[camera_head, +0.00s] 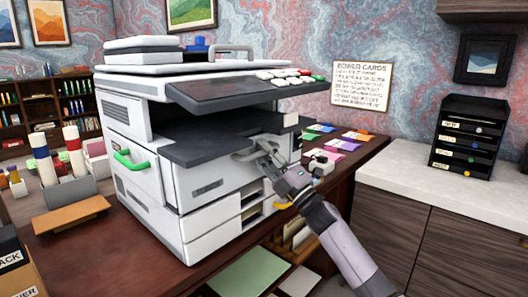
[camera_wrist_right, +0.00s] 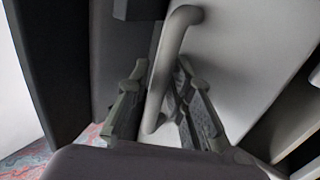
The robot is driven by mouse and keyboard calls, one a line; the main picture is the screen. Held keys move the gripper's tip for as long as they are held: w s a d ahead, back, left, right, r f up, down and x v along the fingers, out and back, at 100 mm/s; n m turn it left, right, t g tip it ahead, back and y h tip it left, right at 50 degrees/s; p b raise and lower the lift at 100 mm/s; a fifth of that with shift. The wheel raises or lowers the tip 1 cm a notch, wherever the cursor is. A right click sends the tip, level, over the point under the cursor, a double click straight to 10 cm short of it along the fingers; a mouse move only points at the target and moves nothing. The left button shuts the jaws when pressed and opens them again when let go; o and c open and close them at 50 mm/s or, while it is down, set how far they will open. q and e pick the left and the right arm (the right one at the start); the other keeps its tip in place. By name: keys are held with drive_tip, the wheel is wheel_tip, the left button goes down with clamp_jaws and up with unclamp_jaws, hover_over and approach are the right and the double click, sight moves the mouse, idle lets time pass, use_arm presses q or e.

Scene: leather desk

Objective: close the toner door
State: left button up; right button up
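The white and grey copier (camera_head: 225,200) stands on the dark red desk. A green handle (camera_head: 129,160) sits on its left side panel (camera_head: 135,172), which looks flush with the body. A pale grey bar handle (camera_head: 247,153) is on the copier's right part, below the grey output shelf; it also shows in the wrist view (camera_wrist_right: 163,75). I cannot tell for sure which panel is the toner door. My right gripper (camera_head: 266,146) is at the grey handle. In the wrist view its two fingers (camera_wrist_right: 160,95) stand apart on either side of the bar. My left gripper is out of view.
Coloured cards (camera_head: 342,144) lie on the desk right of the copier. Upright rolls (camera_head: 72,150) and a brown box (camera_head: 16,262) stand on the left. A black drawer tower (camera_head: 468,138) stands on the right counter (camera_head: 430,180). Open shelves are below the desk.

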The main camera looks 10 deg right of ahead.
drive_tip(key=v, duration=1.2)
drive_tip(key=shift+r, duration=0.1)
